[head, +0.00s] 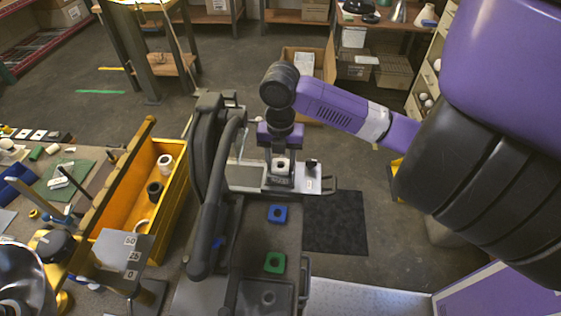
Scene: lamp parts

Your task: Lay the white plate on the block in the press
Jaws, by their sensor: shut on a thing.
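My gripper (281,172) points down at the right side of the dark grey press (209,165). It is shut on a small white piece with a dark hole, which looks like the white plate (283,162). The fingers and the wrist hide part of it. It is over or on a pale metal slide (312,185) with a handle at its right end; I cannot tell if it touches. The block in the press cannot be made out.
A blue holed piece (277,214) and a green one (274,262) lie on the bench in front. A black mat (335,222) is at right. The press's long lever (212,215) rises at left. A yellow bin (150,190) holds several rings.

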